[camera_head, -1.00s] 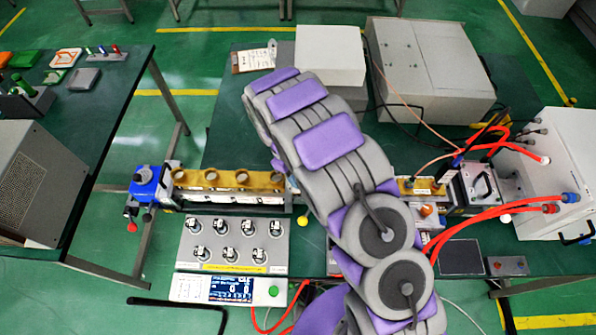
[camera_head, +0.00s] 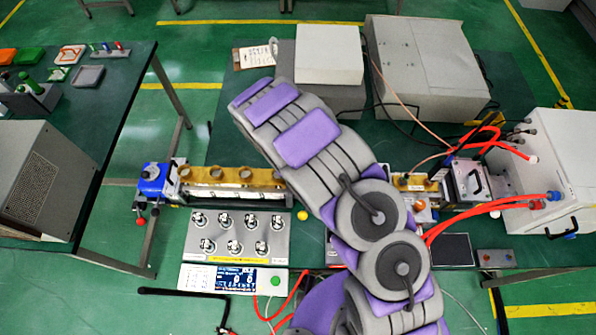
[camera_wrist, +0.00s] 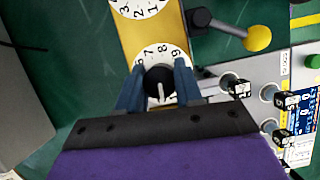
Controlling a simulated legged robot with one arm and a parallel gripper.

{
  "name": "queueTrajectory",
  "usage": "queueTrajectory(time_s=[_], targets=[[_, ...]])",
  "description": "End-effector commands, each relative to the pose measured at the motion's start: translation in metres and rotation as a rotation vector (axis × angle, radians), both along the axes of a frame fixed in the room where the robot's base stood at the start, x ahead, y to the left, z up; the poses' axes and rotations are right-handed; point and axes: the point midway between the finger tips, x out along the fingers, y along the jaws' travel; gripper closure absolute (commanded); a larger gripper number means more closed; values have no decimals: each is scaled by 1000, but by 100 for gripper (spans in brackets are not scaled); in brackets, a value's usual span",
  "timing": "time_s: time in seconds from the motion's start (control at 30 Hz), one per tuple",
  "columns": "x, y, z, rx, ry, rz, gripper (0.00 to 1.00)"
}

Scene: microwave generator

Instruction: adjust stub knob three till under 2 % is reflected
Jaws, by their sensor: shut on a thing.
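In the wrist view my gripper (camera_wrist: 158,80) is shut on a black stub knob (camera_wrist: 158,86), one finger on each side. A white numbered dial (camera_wrist: 147,54) surrounds the knob, on a brass waveguide (camera_wrist: 166,30). A second white dial (camera_wrist: 138,7) is cut off at the top edge. In the head view my arm hides the gripper and part of the brass waveguide (camera_head: 228,178). The knob's stub number cannot be told. A blue-lit display (camera_head: 236,279) stands in front of the waveguide; its reflected value is too small to read surely.
A grey panel (camera_head: 237,258) with several dark-topped fittings lies in front of the waveguide. A yellow ball-ended lever (camera_wrist: 258,39) is close to the gripper in the wrist view. Red hoses (camera_head: 480,213) run to the white cabinet (camera_head: 572,155) at right.

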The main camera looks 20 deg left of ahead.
Motion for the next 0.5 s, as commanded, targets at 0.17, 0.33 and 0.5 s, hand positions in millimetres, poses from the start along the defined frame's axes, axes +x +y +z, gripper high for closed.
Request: queueTrajectory(time_s=[0.17, 0.33, 0.5], targets=[[2, 2, 1, 5, -5, 5, 96], [2, 2, 1, 5, -5, 4, 64], [2, 1, 1, 4, -4, 3, 48]])
